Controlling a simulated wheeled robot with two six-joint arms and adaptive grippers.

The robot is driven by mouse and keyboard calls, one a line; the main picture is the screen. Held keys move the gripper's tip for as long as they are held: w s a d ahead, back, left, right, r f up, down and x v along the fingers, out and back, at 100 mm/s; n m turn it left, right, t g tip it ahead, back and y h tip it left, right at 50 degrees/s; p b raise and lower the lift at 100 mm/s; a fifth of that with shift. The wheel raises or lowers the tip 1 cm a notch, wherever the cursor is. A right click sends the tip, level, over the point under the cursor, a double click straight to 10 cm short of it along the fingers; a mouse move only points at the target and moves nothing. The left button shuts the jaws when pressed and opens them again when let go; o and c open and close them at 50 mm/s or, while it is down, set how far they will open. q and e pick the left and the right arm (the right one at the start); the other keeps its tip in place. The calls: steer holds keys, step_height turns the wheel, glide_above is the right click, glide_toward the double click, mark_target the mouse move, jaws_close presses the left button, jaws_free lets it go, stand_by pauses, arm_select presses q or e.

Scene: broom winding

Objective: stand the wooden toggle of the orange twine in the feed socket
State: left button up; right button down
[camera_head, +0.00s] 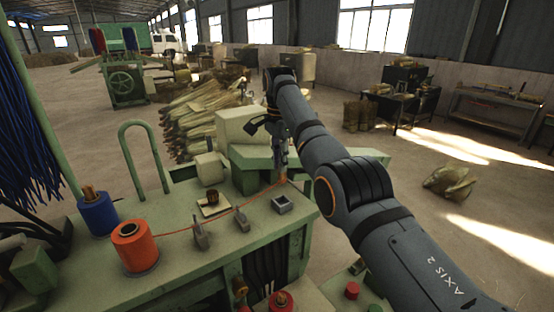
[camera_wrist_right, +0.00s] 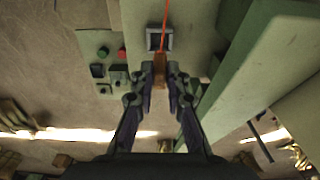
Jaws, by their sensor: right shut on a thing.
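The spool of orange twine (camera_head: 135,246) stands at the front left of the green machine table. Its orange strand runs right across the tabletop, past two small grey guides, up to my right gripper (camera_head: 281,163). That gripper is shut on the wooden toggle (camera_wrist_right: 159,74), which shows between the fingertips in the right wrist view. The square grey feed socket (camera_head: 283,204) is on the tabletop near its right edge; it also shows in the right wrist view (camera_wrist_right: 158,39). The toggle is apart from the socket, held above the table. My left gripper is not in view.
A blue twine spool (camera_head: 97,213) stands behind the orange one. Grey guides (camera_head: 201,235) rise from the tabletop. A brown piece on a tan plate (camera_head: 214,206) lies near the back. A control panel with red and green buttons (camera_wrist_right: 110,65) is beside the machine.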

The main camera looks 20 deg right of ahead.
mark_target(280, 184)
steer(key=shift+f, duration=3.5)
steer(key=shift+f+b, duration=0.35)
steer(key=shift+f, duration=0.35)
steer(key=c, duration=1.3)
jaws_free()
steer(key=shift+o, duration=0.2)
